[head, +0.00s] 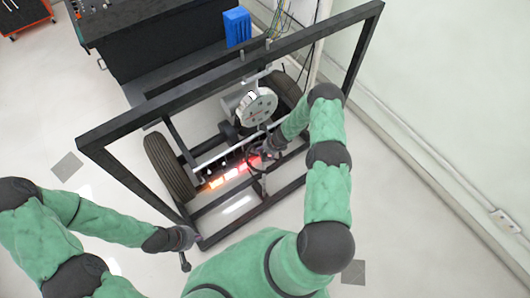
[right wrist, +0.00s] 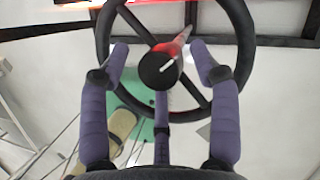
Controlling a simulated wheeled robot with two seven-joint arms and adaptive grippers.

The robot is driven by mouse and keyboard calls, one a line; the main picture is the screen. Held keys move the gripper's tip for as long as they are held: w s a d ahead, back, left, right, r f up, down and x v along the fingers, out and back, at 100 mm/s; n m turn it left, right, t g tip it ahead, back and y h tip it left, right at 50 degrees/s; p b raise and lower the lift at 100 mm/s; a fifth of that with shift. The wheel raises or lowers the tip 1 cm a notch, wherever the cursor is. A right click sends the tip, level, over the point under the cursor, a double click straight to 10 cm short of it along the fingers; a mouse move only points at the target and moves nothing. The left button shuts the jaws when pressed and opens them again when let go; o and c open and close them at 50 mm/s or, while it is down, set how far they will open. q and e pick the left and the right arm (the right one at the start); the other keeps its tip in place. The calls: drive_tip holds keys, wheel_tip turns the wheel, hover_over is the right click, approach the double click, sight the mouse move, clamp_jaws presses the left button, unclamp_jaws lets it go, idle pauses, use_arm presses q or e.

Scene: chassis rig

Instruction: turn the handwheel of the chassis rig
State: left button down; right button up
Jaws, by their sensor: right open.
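The handwheel (right wrist: 244,45) fills the upper part of the right wrist view. It is black and round, with thin spokes and a dark central hub (right wrist: 158,70). My right gripper (right wrist: 160,52) is open, with its purple fingers spread to either side of the hub, inside the rim in the picture. I cannot tell whether any finger touches the wheel. In the head view my right gripper (head: 262,156) is at the chassis rig (head: 120,132), and the wheel is hard to make out behind it. My left gripper (head: 184,246) is low at the rig's front left corner, away from the wheel; its finger state is unclear.
The rig's black frame bars surround the work area. Inside are a left tyre (head: 168,166), a silver disc (head: 257,106) and glowing orange-red strips (head: 231,173). A dark bench with a blue box (head: 237,26) stands behind. The floor at right is clear up to the wall.

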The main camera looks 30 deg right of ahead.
clamp_jaws()
drive_tip(key=shift+w+d+r, duration=0.1)
drive_tip(key=shift+d+r, duration=0.05)
drive_tip(key=shift+d, duration=0.1)
idle(0.4)
